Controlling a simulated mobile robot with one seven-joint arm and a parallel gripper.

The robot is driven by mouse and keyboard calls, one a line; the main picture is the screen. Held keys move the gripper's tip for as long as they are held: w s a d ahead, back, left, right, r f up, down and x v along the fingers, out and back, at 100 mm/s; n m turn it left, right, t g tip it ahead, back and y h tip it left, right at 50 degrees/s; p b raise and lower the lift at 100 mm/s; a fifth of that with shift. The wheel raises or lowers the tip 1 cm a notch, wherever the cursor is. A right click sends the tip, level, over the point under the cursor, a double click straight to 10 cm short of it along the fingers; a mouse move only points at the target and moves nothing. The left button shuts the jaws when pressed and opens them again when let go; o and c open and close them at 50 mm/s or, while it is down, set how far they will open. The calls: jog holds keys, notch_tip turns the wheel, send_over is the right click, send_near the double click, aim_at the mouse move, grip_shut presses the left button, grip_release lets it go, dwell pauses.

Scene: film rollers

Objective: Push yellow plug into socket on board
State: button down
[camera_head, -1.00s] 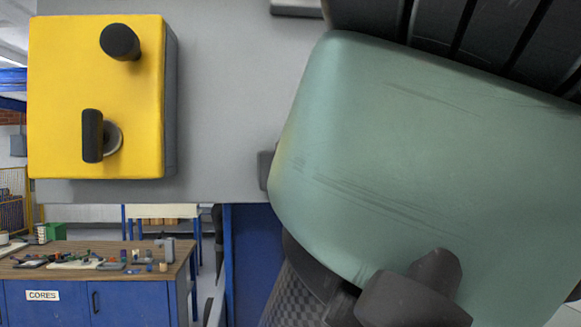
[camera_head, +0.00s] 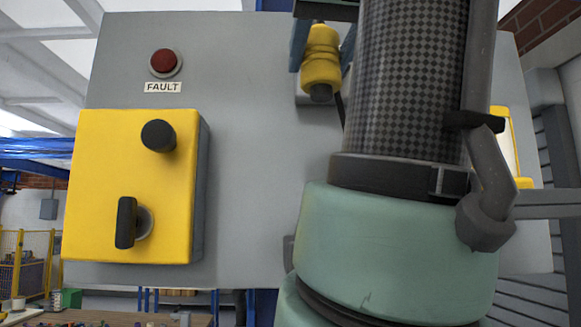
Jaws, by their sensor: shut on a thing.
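The yellow plug (camera_head: 321,68) is in the upper middle of the head view, with a ribbed body and a dark lower end. My gripper (camera_head: 322,45) is shut on it, with a blue-grey finger on each side. The grey board (camera_head: 255,150) stands upright behind. A grey block (camera_head: 309,98) on the board, perhaps the socket, shows partly behind the plug. The plug hides most of it, so I cannot tell whether the plug touches it or is in it.
A yellow box (camera_head: 98,185) with a black knob and a black switch handle sticks out from the board at left. A red button (camera_head: 163,61) above it is labelled FAULT. My arm covers the right part of the board. Bare board lies between box and arm.

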jog(key=shift+w+d+f+n+g+y, duration=0.35)
jog(key=shift+w+f+n+y, duration=0.45)
jog(key=shift+f, duration=1.05)
jog(key=shift+w+d+f+n+g+y, duration=0.2)
jog(key=shift+w+d+f+n+y, duration=0.25)
jog(key=shift+w+f+y, duration=1.1)
jog(key=shift+w+d+f+n+g+y, duration=0.3)
jog(key=shift+w+f+n+y, duration=0.3)
jog(key=shift+f, duration=1.6)
jog(key=shift+s+f, duration=0.1)
jog(key=shift+f, duration=0.15)
jog(key=shift+s+d, duration=0.1)
jog(key=shift+f+b, duration=0.4)
jog(key=shift+f, duration=0.5)
jog(key=shift+c, duration=1.2)
grip_release()
